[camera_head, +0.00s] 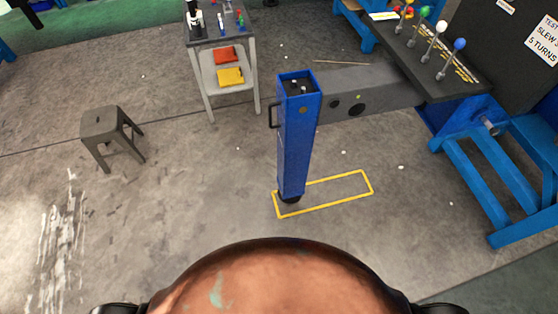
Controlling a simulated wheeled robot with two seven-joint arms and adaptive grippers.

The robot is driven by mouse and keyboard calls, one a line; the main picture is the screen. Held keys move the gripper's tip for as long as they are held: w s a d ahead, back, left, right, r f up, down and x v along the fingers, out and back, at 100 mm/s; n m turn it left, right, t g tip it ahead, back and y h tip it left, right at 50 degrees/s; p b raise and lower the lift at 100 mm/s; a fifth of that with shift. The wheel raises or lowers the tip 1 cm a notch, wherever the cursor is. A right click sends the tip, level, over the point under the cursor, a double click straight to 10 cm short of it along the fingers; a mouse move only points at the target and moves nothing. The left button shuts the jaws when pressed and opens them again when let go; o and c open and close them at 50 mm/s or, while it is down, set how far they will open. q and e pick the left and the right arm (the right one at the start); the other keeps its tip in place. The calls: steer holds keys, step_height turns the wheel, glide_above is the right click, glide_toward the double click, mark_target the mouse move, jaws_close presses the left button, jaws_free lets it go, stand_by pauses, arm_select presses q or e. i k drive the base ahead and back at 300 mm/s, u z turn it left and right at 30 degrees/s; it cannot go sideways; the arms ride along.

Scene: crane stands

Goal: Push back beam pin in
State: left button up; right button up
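A grey beam (385,84) runs from the dark control stand on the right to the top of an upright blue leg (295,145). The leg has a black handle on its left side, and its foot is at the left end of a yellow floor outline. Dark round spots, holes or pin ends, show on the beam's near face, the largest (357,110) beside a smaller one. Small pale bits show on the leg's top. I cannot tell which of these, if any, is the back beam pin. Neither of my grippers is in view.
A dark stool (111,131) stands at the left. A small table (218,42) at the back holds tools, with red and yellow items on its lower shelf. Coloured levers (440,42) top the control stand. Blue frames (500,180) stand at the right. The floor around the leg is mostly clear.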

mark_target(493, 131)
steer(key=z, duration=0.25)
steer(key=k, duration=0.3)
steer(key=z, duration=3.55)
steer(key=i, duration=0.15)
steer(key=u, duration=1.25)
steer(key=i, duration=2.6)
steer(key=u, duration=0.9)
steer(key=i, duration=0.35)
steer(key=u, duration=1)
